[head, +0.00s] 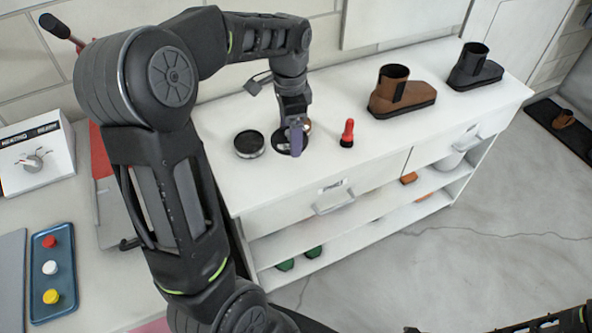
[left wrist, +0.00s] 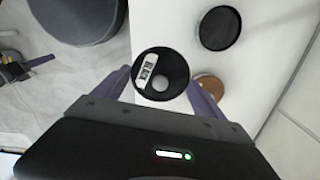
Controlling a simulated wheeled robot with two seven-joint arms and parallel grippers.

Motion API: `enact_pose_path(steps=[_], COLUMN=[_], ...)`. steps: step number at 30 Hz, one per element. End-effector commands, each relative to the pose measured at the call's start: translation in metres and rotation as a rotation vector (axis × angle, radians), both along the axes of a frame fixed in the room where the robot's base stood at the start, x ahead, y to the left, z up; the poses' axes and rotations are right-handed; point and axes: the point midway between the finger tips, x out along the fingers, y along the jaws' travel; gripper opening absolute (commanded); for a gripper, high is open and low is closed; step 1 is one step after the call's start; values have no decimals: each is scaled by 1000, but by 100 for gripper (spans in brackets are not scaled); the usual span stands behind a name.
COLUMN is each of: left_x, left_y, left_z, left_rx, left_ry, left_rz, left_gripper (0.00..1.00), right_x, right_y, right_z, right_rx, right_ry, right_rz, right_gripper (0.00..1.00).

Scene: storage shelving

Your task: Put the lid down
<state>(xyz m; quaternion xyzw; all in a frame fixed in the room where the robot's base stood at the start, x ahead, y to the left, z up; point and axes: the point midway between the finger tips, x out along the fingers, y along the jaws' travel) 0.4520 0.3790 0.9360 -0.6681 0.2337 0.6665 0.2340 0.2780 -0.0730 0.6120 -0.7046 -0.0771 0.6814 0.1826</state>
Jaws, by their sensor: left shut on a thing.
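My left gripper (head: 295,128) is over the white cabinet top and shut on a round black lid (head: 281,143). In the left wrist view, the lid (left wrist: 160,74) lies between the purple fingers of my left gripper (left wrist: 160,82), with a white label and a light round spot on its face. A round black tin (head: 249,144) stands on the cabinet top to the left of the lid; a round black piece (left wrist: 220,28) shows beyond the lid in the wrist view. Whether the lid touches the top is unclear.
A red-handled object (head: 347,133), a brown boot (head: 398,92) and a black boot (head: 474,68) stand further right on the cabinet (head: 330,95). A brown round piece (left wrist: 208,86) lies near the lid. The cabinet front has drawers and open shelves.

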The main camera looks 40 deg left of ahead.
Motion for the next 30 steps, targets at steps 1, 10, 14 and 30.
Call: enact_pose_path(steps=[1, 10, 14, 30], left_x=[0, -1, -1, 0], left_y=[0, 0, -1, 0], left_z=[0, -8, -29, -63], left_rx=[-1, -1, -1, -1], left_ry=[1, 5, 6, 1], left_rz=[1, 0, 0, 0], left_gripper=[44, 44, 44, 44], right_x=[0, 0, 0, 0], right_y=[0, 0, 0, 0], right_z=[0, 1, 2, 4], right_rx=[0, 0, 0, 0], right_ry=[-1, 0, 0, 0], right_rz=[0, 0, 0, 0], right_gripper=[36, 36, 36, 36])
